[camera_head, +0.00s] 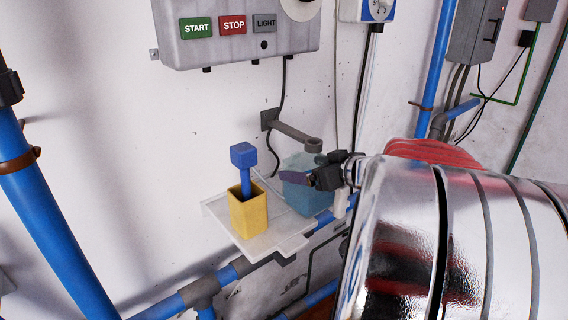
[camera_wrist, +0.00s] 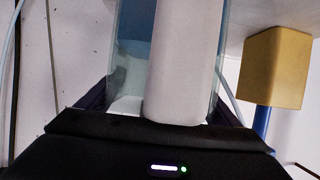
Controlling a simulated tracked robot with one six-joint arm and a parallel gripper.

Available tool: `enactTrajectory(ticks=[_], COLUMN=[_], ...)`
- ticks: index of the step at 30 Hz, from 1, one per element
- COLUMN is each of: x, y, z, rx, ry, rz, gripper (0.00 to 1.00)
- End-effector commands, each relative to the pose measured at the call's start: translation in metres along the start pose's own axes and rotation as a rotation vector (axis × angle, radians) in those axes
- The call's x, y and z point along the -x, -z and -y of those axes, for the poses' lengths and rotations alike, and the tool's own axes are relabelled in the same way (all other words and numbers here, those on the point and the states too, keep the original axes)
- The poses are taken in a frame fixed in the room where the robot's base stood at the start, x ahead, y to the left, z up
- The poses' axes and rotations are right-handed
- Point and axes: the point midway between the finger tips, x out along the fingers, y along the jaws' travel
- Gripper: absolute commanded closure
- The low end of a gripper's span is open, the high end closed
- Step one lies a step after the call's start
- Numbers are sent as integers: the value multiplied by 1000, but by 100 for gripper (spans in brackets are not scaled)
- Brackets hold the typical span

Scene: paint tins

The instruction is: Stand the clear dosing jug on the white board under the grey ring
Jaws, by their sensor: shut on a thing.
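The clear dosing jug (camera_head: 308,200), bluish and see-through, is upright at the right end of the white board (camera_head: 268,241). My gripper (camera_head: 328,177) is at its right side and shut on it. In the wrist view the clear wall of the jug (camera_wrist: 133,50) shows behind a pale, thick upright part between the dark jaws. The grey ring (camera_head: 313,145), on an arm from the wall, is just above the jug's top in the picture. I cannot tell whether the jug's base touches the board, or whether it is exactly below the ring.
A yellow open box (camera_head: 247,212) with a blue tool (camera_head: 244,158) in it stands on the board, left of the jug; the box also shows in the wrist view (camera_wrist: 275,68). Blue pipes (camera_head: 168,305) run below the board. A control box (camera_head: 235,40) hangs above.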

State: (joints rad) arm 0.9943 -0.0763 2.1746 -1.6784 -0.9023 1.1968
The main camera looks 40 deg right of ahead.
Motion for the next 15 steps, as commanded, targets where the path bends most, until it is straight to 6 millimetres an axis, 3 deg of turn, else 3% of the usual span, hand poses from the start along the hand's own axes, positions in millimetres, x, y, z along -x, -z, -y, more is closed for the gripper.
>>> enactTrajectory(ticks=[7,8,13,15], x=[-1,-1,-1,-1], y=[-2,-2,-2,-2], z=[0,0,0,0], rx=[2,2,1,1], ry=[0,0,0,0], rz=[-2,-2,-1,-1], gripper=[77,12,0,0])
